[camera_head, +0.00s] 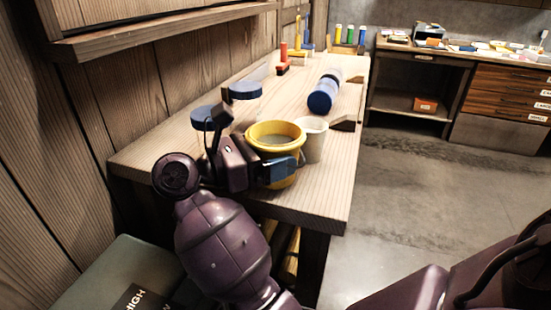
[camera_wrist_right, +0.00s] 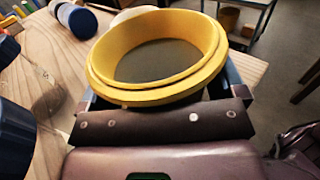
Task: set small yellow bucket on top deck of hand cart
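The small yellow bucket (camera_head: 276,138) stands near the front edge of the wooden bench and looks nearly upright. Its round opening also shows in the right wrist view (camera_wrist_right: 160,50), with a grey-brown inside. My right gripper (camera_head: 262,170) is at the bucket, its blue fingers spread wide on either side of it. One finger covers part of the bucket's near side. Whether the fingers press on the bucket or stand slightly apart cannot be seen. My left gripper is not in view. I cannot make out a hand cart in either view.
A white cup (camera_head: 313,140) stands close beside the bucket. Blue-lidded jars (camera_head: 244,90) stand behind my right gripper. A blue-ended cylinder (camera_head: 324,94) lies farther back on the bench (camera_head: 190,150). Open concrete floor (camera_head: 430,160) lies right of the bench.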

